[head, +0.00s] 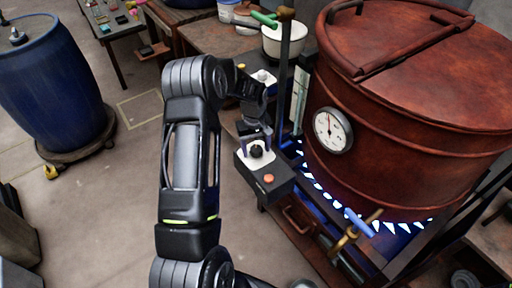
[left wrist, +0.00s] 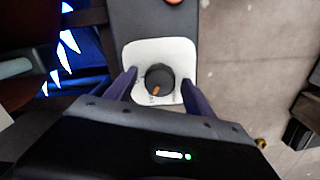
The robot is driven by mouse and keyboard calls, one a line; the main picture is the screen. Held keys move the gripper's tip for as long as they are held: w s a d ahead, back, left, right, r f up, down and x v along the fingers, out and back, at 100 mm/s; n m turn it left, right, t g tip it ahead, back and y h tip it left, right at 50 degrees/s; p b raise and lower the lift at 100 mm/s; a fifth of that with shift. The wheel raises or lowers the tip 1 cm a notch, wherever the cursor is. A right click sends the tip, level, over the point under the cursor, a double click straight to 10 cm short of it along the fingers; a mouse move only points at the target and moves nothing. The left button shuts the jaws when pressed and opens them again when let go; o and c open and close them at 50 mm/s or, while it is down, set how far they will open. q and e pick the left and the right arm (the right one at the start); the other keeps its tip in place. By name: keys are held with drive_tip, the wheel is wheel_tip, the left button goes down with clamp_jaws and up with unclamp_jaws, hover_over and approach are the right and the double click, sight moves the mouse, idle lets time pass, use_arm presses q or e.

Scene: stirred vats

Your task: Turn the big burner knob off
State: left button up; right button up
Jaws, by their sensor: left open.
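A black round burner knob (head: 256,152) sits on a white plate on a dark control box (head: 277,184) beside the big red-brown vat (head: 410,120). In the left wrist view the knob (left wrist: 159,77) has an orange pointer mark toward the lower left of the picture; the plate lettering is too small to read. My left gripper (head: 255,137) is open over the knob. In the left wrist view its fingers (left wrist: 159,83) stand on either side of the knob, with gaps between. Blue-white flames (head: 320,190) burn under the vat. My right gripper is out of view.
An orange button (head: 268,178) is on the same box. A second white-plated knob (head: 263,77) lies farther back, near a white pot (head: 285,40). A dial gauge (head: 332,130) is on the vat. A blue barrel (head: 50,90) stands left; floor between is clear.

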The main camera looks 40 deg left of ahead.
use_arm(q)
drive_tip(key=shift+c, duration=0.2)
clamp_jaws()
idle(0.3)
drive_tip(key=shift+m, duration=0.4)
drive_tip(key=shift+m+b, duration=0.5)
drive_tip(key=shift+m, duration=0.3)
drive_tip(key=m+b, duration=0.1)
drive_tip(key=m, duration=0.5)
drive_tip(key=shift+m, duration=0.4)
drive_tip(key=shift+w+m+b, duration=0.1)
drive_tip(key=shift+m+b, duration=0.35)
drive_tip(key=shift+m, duration=0.95)
